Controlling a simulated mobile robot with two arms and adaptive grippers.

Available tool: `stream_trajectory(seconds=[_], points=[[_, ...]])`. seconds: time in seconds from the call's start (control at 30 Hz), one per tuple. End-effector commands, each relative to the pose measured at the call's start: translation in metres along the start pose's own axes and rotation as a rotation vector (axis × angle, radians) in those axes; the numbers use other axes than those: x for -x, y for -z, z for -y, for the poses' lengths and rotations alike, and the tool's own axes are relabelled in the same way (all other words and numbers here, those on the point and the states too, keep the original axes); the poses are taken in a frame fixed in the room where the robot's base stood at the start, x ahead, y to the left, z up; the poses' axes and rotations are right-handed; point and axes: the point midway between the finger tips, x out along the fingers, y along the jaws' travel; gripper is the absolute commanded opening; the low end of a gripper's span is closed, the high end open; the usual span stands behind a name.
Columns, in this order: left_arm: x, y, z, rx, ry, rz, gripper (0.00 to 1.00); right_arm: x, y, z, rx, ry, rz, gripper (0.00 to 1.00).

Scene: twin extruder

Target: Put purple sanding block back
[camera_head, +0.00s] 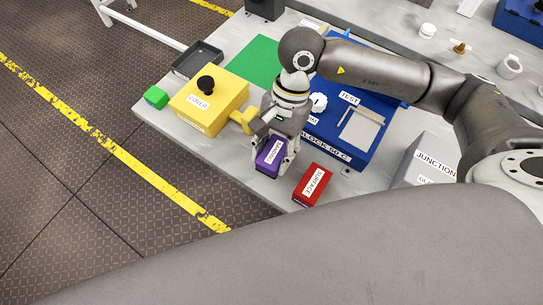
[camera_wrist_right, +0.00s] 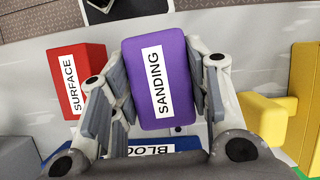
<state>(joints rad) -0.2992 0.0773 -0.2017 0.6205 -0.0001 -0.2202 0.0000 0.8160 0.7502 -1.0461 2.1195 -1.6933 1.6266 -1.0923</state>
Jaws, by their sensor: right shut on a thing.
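The purple sanding block (camera_head: 270,155) carries a white label reading SANDING. My right gripper (camera_head: 277,152) is shut on it, with one finger on each side. In the right wrist view the purple block (camera_wrist_right: 161,78) sits between the two fingers (camera_wrist_right: 160,95), its label facing the camera. The block is over the front part of the grey table, left of the red SURFACE block (camera_head: 313,184); I cannot tell whether it touches the table. The red block also shows in the wrist view (camera_wrist_right: 70,80). My left gripper is not in view.
A yellow box labelled COVER (camera_head: 207,105) with a black knob stands to the left, a green block (camera_head: 155,97) beyond it. A blue unit (camera_head: 345,130) is behind the gripper. A grey junction box (camera_head: 425,165) is at right. The table's front edge is close.

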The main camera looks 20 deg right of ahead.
Motion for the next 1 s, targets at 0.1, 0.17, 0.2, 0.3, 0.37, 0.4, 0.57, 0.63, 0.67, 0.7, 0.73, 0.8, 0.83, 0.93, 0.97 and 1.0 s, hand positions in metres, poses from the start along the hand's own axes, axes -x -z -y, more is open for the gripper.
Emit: stream_trajectory(seconds=[0.1,0.17,0.2,0.3,0.37,0.4,0.57,0.63,0.67,0.7,0.73,0.8,0.83,0.93,0.97,1.0], points=[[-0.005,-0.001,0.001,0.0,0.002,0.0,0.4,-0.009,0.005,0.007,0.001,-0.001,0.001,0.22],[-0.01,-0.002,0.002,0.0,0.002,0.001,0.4,-0.018,0.01,0.007,-0.001,-0.004,0.002,0.22],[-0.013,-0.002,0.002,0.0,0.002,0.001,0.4,-0.025,0.012,0.006,-0.002,-0.004,0.002,0.22],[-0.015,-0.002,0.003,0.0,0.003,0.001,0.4,-0.033,0.016,0.007,0.0,-0.001,0.001,0.22],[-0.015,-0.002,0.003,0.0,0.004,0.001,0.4,-0.033,0.016,0.007,0.001,0.0,0.001,0.22],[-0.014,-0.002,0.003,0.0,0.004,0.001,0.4,-0.032,0.016,0.007,0.001,0.0,0.0,0.22],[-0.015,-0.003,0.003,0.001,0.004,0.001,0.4,-0.032,0.016,0.007,0.001,0.0,0.0,0.22],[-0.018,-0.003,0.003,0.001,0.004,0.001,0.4,-0.034,0.017,0.007,0.001,0.0,0.0,0.22],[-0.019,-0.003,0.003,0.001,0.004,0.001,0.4,-0.035,0.017,0.007,0.001,0.0,0.0,0.22],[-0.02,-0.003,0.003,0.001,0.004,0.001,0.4,-0.036,0.017,0.007,0.001,0.0,0.0,0.22],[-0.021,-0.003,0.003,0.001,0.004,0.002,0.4,-0.036,0.018,0.007,0.001,0.0,0.0,0.22],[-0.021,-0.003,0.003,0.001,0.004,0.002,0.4,-0.036,0.018,0.007,0.0,0.0,0.0,0.47],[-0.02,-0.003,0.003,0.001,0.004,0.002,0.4,-0.035,0.017,0.007,0.0,-0.001,0.0,0.51],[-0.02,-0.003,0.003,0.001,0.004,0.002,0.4,-0.035,0.017,0.007,0.0,-0.001,0.0,0.64],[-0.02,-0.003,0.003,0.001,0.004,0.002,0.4,-0.035,0.017,0.007,0.0,-0.001,0.0,0.66],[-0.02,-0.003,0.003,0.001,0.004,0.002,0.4,-0.035,0.017,0.007,0.0,-0.001,0.0,0.66]])
